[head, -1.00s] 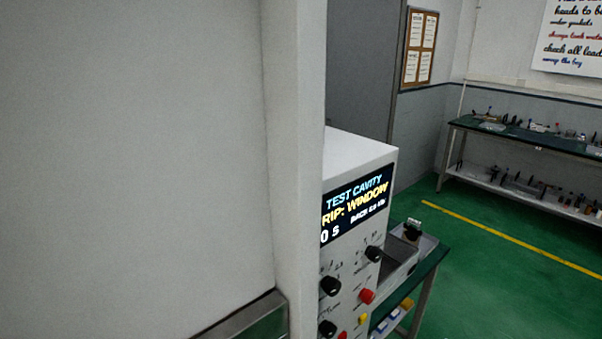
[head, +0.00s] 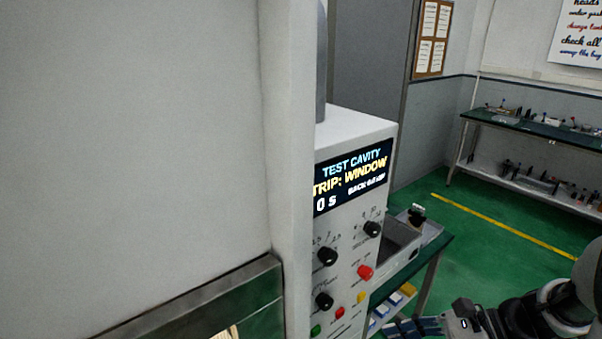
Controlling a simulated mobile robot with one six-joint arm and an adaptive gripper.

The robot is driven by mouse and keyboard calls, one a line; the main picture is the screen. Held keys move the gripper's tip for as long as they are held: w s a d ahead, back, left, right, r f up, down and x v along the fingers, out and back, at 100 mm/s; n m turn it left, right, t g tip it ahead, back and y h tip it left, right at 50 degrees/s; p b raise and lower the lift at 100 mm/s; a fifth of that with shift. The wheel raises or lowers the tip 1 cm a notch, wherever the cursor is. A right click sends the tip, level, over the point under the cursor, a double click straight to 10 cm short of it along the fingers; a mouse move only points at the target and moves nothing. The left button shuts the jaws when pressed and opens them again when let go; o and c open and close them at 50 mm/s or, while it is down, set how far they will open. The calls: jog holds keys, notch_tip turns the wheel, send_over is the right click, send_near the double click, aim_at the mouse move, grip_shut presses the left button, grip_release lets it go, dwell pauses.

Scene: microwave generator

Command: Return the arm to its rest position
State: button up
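My arm enters at the bottom right of the head view, reaching left. My gripper (head: 418,328) is at its left end, with dark finger parts low in the picture and partly cut off by the bottom edge. Whether its fingers are open or shut does not show, and I see nothing clearly held. It appears in front of the lower right of the white generator cabinet (head: 350,125). The cabinet's display (head: 352,180) reads "TEST CAVITY", "TRIP: WINDOW" and "0 S". Black knobs, a red button (head: 365,272) and small coloured buttons sit below it.
A large pale panel (head: 130,130) fills the left side, with a metal-framed opening (head: 200,305) below. A green-topped bench (head: 432,250) with a grey tray stands right of the cabinet. Another bench (head: 535,127) stands at the back right. Green floor lies between.

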jog(key=s+a+r+n+t+h+b, duration=0.1)
jog(key=s+n+h, duration=0.4)
jog(key=n, duration=0.6)
jog(key=s+a+r+n+t+h+b, duration=0.1)
jog(key=s+a+r+n+h+b, duration=0.2)
jog(key=s+n+h, duration=0.3)
jog(key=s+n+b, duration=0.1)
jog(key=n, duration=0.3)
jog(key=shift+s+n+t, duration=0.3)
jog(key=shift+s+n, duration=0.1)
jog(key=shift+c, duration=0.5)
